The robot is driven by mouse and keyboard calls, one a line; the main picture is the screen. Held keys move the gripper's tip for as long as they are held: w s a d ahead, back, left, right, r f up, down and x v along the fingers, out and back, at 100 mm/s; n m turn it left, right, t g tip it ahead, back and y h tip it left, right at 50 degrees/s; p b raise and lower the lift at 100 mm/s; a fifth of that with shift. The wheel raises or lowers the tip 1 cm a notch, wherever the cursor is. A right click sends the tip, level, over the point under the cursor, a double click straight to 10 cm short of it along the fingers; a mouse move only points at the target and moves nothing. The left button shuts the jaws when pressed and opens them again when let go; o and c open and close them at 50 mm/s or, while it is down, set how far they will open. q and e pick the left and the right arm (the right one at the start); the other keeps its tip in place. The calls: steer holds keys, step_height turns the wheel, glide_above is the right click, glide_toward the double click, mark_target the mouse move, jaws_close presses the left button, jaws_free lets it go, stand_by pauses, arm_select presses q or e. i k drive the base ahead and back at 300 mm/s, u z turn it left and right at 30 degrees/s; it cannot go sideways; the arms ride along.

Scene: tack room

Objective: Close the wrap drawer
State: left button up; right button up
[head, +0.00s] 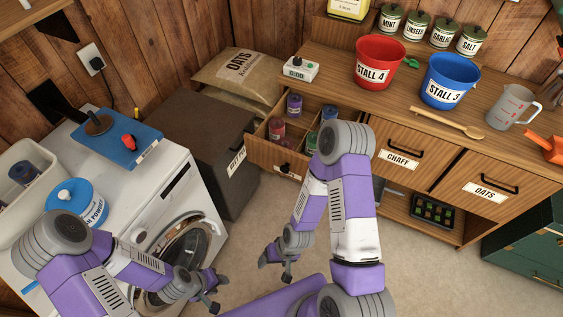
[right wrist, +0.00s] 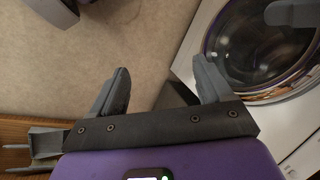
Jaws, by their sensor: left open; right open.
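The wrap drawer (head: 258,150) is pulled out at the left end of the wooden cabinet. It holds several rolled wraps, including a purple roll (head: 294,105) and a red roll (head: 277,131). My right arm covers its right part and some of its front. My right gripper (head: 276,268) is open and empty, low over the floor in front of the drawer and apart from it. Its spread fingers also show in the right wrist view (right wrist: 163,84). My left gripper (head: 217,293) is open and empty, in front of the washing machine.
The washing machine (head: 150,195) stands at left and a dark bin (head: 205,140) stands beside the drawer. The cabinet top (head: 400,105) carries a red bucket (head: 380,62), a blue bucket (head: 449,80) and a wooden spoon (head: 445,122). The carpet (head: 415,265) is clear at right.

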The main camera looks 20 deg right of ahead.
mark_target(293, 164)
steer(key=u, duration=1.45)
steer(key=k, duration=0.4)
steer(key=z, duration=0.85)
